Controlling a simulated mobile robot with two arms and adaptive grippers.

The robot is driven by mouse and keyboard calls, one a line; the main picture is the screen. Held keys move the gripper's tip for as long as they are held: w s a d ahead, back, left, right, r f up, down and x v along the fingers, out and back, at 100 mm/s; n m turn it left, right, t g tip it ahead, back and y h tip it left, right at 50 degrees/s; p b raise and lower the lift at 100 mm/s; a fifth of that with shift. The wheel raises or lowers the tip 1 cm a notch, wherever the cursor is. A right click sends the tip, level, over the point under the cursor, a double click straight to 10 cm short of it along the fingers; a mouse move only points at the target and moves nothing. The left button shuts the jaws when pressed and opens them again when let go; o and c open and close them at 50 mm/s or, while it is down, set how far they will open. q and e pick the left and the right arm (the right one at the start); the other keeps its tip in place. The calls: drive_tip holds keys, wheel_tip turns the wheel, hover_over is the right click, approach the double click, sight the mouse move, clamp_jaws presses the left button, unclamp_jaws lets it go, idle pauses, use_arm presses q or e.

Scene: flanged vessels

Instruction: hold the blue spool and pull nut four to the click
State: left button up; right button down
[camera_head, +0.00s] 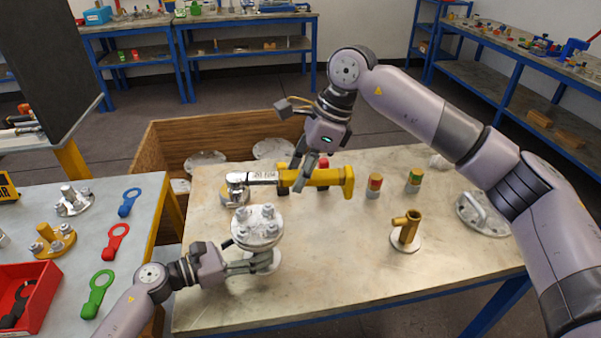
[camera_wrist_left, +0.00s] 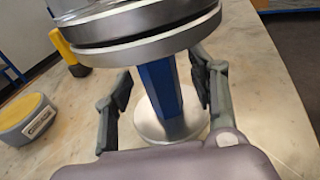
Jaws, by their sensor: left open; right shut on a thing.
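The blue spool is a flanged vessel with a silver top flange (camera_head: 257,226) carrying several bolts and nuts. Its blue column (camera_wrist_left: 165,88) shows in the left wrist view, standing upright on a round silver base (camera_wrist_left: 172,128). My left gripper (camera_head: 258,264) is open, with its fingers (camera_wrist_left: 160,95) on either side of the blue column and gaps visible. My right gripper (camera_head: 303,172) is shut on the yellow-handled wrench (camera_head: 330,177), held level. The wrench's silver head (camera_head: 237,181) is behind the flange; whether it touches a nut is unclear. I cannot tell which nut is four.
Red-topped (camera_head: 374,185) and green-topped (camera_head: 415,180) cylinders and a brass fitting (camera_head: 406,230) stand on the table's right. A handled silver flange (camera_head: 482,212) is at the right edge. The left table holds blue, red (camera_head: 116,240) and green keys and a red bin (camera_head: 28,292).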

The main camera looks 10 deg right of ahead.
use_arm(q)
drive_tip(key=v, duration=1.2)
